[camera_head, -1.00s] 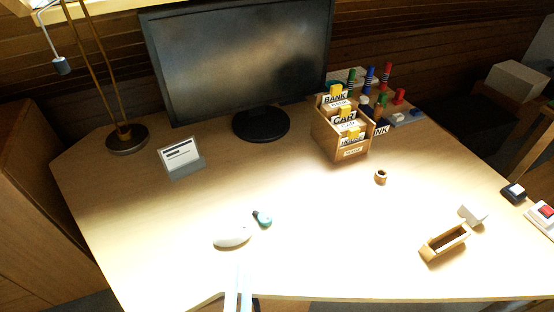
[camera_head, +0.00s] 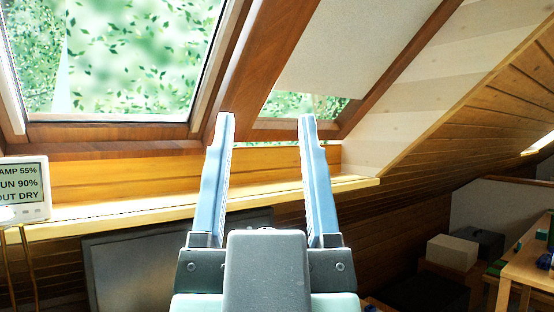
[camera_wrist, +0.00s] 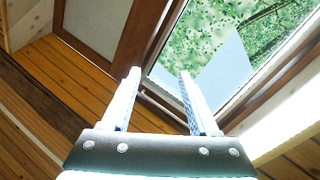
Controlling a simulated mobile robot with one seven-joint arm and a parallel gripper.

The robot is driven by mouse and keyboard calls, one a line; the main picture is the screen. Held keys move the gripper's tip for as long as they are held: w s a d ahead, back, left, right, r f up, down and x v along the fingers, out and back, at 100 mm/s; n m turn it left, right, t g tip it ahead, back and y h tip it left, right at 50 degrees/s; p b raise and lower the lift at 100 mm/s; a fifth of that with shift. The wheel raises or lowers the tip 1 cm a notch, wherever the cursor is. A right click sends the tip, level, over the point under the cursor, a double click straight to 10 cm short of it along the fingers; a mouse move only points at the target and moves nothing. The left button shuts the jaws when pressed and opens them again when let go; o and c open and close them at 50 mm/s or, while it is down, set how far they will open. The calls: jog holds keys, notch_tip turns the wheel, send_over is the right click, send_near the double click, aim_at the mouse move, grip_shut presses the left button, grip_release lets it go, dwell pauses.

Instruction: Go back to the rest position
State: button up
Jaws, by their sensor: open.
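My gripper (camera_head: 266,122) is raised in front of the sloping window wall in the head view. Its two pale blue fingers point upward and stand well apart, with nothing between them. In the wrist view my gripper (camera_wrist: 158,78) is also open and empty, facing a window and wood panelling. It touches nothing that I can see.
A skylight (camera_head: 140,60) and a wooden ledge (camera_head: 350,184) lie behind my gripper. A monitor (camera_head: 130,262) shows below the ledge. A small display (camera_head: 24,188) stands at the left. A wooden table (camera_head: 525,262) and a pale box (camera_head: 450,252) are at the right.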

jog(key=shift+s+d+r+h, duration=0.4)
jog(key=shift+s+r+h, duration=0.1)
jog(key=shift+s+r, duration=0.2)
notch_tip(320, 180, up, 12)
jog(key=p, duration=1.1)
jog(key=shift+f+p, duration=0.2)
jog(key=shift+p, duration=0.15)
jog(key=shift+a, duration=0.1)
